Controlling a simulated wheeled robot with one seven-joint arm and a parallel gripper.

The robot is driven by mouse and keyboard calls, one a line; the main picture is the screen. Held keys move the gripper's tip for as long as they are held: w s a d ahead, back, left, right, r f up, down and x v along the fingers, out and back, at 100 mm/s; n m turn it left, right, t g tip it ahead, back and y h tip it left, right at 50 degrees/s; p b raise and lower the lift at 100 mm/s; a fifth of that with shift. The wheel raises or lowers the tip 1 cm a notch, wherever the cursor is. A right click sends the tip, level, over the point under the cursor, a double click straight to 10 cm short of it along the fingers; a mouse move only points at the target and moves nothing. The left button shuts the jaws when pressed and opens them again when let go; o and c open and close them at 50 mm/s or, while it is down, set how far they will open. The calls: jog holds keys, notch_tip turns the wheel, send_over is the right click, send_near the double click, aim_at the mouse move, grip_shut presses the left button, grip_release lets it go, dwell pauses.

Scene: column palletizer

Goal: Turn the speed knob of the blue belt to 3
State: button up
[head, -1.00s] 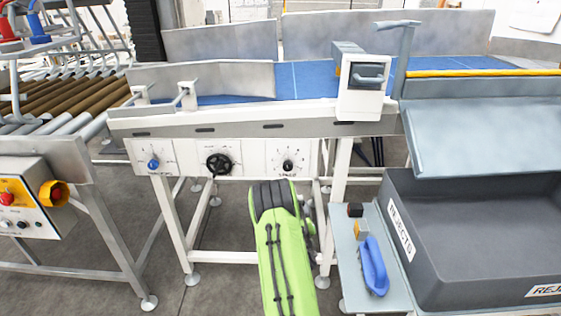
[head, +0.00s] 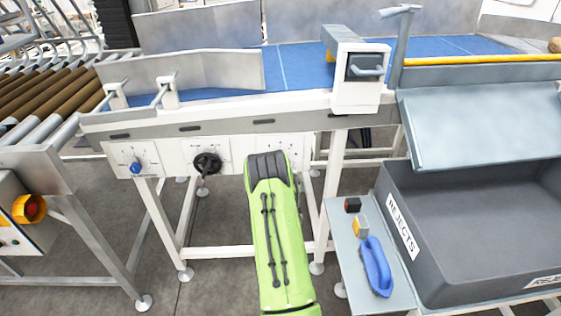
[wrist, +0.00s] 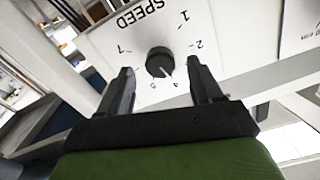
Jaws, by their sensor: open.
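The black speed knob (wrist: 159,62) sits on a white panel marked SPEED, seen upside down in the wrist view. Its white pointer mark aims to the lower right, roughly at the 4. The 1, 2, 4, 5 and 7 show; the 3 and 6 are not visible, seemingly behind my fingers. My gripper (wrist: 160,85) is open, one finger toward each side of the knob, with the knob between and just beyond the tips. No contact is visible. In the head view my green arm hides the knob. The blue belt (head: 300,68) runs above the panel.
Left of my arm on the belt's front are a black handwheel knob (head: 207,163) and a blue knob (head: 136,167). A grey rejects bin (head: 440,265) and a shelf with a blue-handled tool (head: 376,268) stand right. A yellow-collared red button (head: 30,209) is far left.

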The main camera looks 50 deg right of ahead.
jog(key=x, duration=0.4)
jog(key=c, duration=1)
jog(key=n+b, duration=0.2)
jog(key=shift+f+n, duration=0.3)
jog(key=shift+n, duration=0.1)
jog(key=shift+c, duration=0.3)
jog(key=shift+r+n+b, duration=0.15)
jog(key=shift+n+b, duration=0.45)
jog(key=shift+n, duration=0.5)
jog(key=shift+s, duration=0.1)
jog(key=o, duration=1.1)
jog(key=shift+c, duration=0.2)
